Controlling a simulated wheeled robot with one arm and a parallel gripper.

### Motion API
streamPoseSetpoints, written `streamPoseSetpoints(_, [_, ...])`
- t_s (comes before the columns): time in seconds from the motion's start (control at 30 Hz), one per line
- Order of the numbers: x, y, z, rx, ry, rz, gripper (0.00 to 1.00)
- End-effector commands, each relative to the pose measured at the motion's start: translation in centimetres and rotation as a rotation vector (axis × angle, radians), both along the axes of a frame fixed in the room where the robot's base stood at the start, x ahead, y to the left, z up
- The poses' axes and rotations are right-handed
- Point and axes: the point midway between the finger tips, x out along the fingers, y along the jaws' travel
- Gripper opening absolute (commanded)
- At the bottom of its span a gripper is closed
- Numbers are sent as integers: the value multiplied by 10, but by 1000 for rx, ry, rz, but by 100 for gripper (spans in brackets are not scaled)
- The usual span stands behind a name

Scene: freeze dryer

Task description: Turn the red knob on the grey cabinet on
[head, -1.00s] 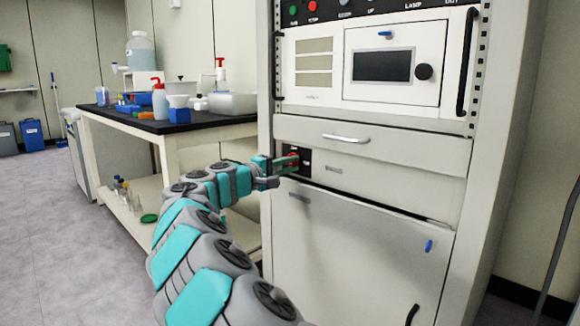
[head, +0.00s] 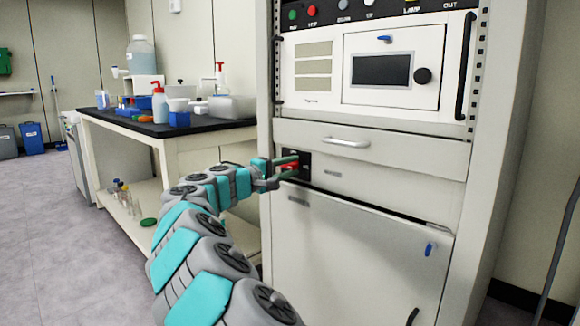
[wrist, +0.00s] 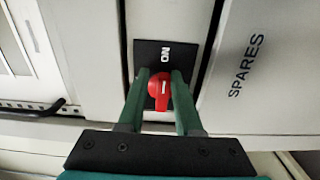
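The red knob (head: 290,167) sits on a small black plate (head: 304,165) at the left of the grey cabinet (head: 400,180), below the drawer with the long handle. My gripper (head: 280,168) is at the knob, with a finger on either side of it. In the wrist view the knob (wrist: 160,88) shows between the two green fingers (wrist: 160,100). They look open, close beside it; contact is not clear. A white "ON" label (wrist: 165,53) is above the knob in that picture, and the knob's long side runs roughly towards it.
A panel with a screen (head: 382,70) and a dark dial is above the drawer (head: 370,148). A closed door (head: 350,250) is below. A lab bench (head: 170,130) with bottles stands at the left. The floor (head: 60,230) at the left is clear.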

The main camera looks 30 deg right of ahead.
Motion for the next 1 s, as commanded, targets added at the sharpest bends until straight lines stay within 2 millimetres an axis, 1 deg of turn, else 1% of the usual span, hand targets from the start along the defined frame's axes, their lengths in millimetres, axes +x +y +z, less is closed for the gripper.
streamPoseSetpoints(0.03, [7, 1, -7, 7, 7, 20, 50])
streamPoseSetpoints(0.17, [6, 5, -6, 7, 7, 21, 50])
streamPoseSetpoints(0.27, [1, 17, -4, 3, 5, 18, 50])
streamPoseSetpoints(0.5, [-19, 52, 2, -1, -1, 6, 50])
streamPoseSetpoints(0.63, [-25, 67, 3, -2, -3, 5, 50])
streamPoseSetpoints(0.8, [-29, 74, 2, -2, -4, 2, 50])
streamPoseSetpoints(1.0, [-29, 74, 2, -2, -4, 1, 50])
